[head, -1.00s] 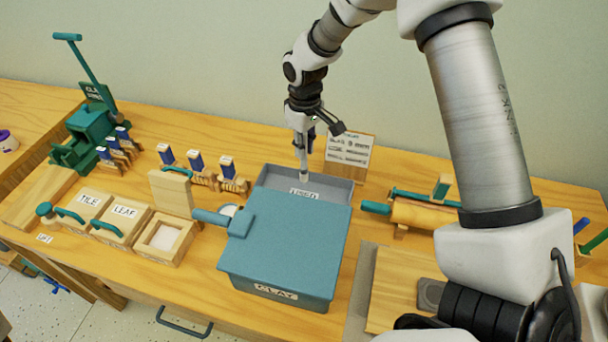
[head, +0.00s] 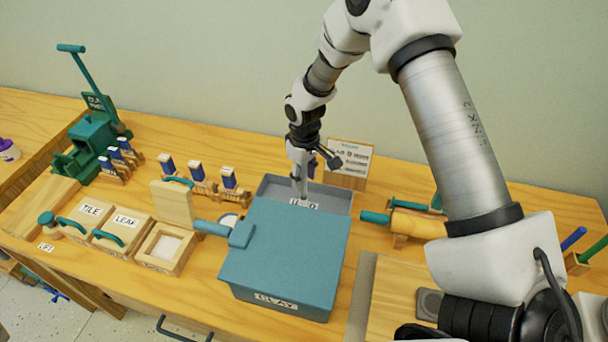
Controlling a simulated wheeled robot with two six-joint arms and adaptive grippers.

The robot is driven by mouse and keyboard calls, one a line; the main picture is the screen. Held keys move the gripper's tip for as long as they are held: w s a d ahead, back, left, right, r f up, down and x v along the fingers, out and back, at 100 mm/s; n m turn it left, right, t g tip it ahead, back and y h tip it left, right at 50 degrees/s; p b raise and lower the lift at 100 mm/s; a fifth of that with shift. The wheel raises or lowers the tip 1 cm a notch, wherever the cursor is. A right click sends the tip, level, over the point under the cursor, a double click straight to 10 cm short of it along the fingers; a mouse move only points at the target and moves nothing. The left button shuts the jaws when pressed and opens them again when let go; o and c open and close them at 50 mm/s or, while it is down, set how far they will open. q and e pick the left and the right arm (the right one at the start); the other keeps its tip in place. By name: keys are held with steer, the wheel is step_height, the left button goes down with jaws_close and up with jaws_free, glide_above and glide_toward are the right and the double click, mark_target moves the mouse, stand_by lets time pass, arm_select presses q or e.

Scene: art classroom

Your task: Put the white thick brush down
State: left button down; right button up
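My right gripper (head: 302,186) points down at the back grey tray (head: 338,200), its tip low over or inside the tray. A slim pale piece extends down from the gripper in front of the tray's label. I cannot tell whether this piece is the white thick brush or part of the gripper, nor whether the fingers are open or shut. No other white thick brush can be made out. The tray's label is partly covered. My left gripper is not in view.
A blue-grey box marked CLAY (head: 285,255) stands directly in front of the tray. A small sign (head: 348,160) stands behind it. Blue-topped stamps (head: 197,172) are on the left, a rolling pin (head: 415,222) on the right. A wooden board (head: 400,300) lies at the front right.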

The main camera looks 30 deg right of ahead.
steer(key=shift+r, duration=0.3)
step_height(320, 180, up, 12)
steer(key=shift+f+b, duration=0.1)
steer(key=shift+b, duration=0.85)
stand_by(0.4)
